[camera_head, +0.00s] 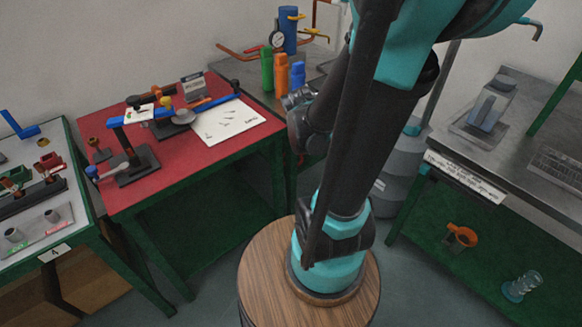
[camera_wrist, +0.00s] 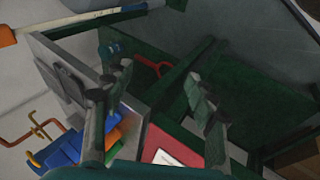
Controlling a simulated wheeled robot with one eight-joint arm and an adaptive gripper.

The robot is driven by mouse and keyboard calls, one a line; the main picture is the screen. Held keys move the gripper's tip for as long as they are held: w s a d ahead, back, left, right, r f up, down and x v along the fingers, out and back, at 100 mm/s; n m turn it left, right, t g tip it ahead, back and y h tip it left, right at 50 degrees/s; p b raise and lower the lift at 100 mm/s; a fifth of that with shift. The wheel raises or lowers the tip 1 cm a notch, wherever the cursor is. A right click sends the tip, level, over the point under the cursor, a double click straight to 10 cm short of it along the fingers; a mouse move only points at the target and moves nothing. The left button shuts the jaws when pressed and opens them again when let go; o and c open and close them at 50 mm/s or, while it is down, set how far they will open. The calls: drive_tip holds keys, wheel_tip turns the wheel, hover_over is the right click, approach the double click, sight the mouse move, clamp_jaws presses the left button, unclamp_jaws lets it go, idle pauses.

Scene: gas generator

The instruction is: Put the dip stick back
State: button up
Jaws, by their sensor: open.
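I cannot make out a dip stick or the opening it belongs in, in either view. My gripper (camera_wrist: 152,72) is open, with its two dark jointed fingers spread apart in the wrist view. Nothing is seen held between them. Beyond the fingers are a red curved piece (camera_wrist: 150,68) and a dark green surface, and I cannot tell what the red piece is. In the head view my gripper is partly hidden behind my arm, near the right end of the red-topped table (camera_head: 160,195).
The red table bears a blue-barred device (camera_head: 130,170) and a white sheet (camera_head: 225,122). Behind stand a green bottle (camera_head: 267,70), orange bottles (camera_head: 281,75), a blue cylinder (camera_head: 290,30) and a gauge (camera_head: 278,40). Grey containers (camera_head: 397,175) stand between the tables. A metal-topped bench (camera_head: 535,185) is at right.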

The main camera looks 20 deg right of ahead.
drive_tip(key=s+a+f+m+y, duration=0.2)
drive_tip(key=s+a+m+y, duration=0.2)
drive_tip(key=s+a, duration=0.3)
drive_tip(key=a+m, duration=0.1)
drive_tip(key=a, duration=0.2)
drive_tip(key=shift+s+a+g+y, duration=0.15)
drive_tip(key=shift+a+g+y, duration=0.15)
drive_tip(key=shift+f, duration=0.1)
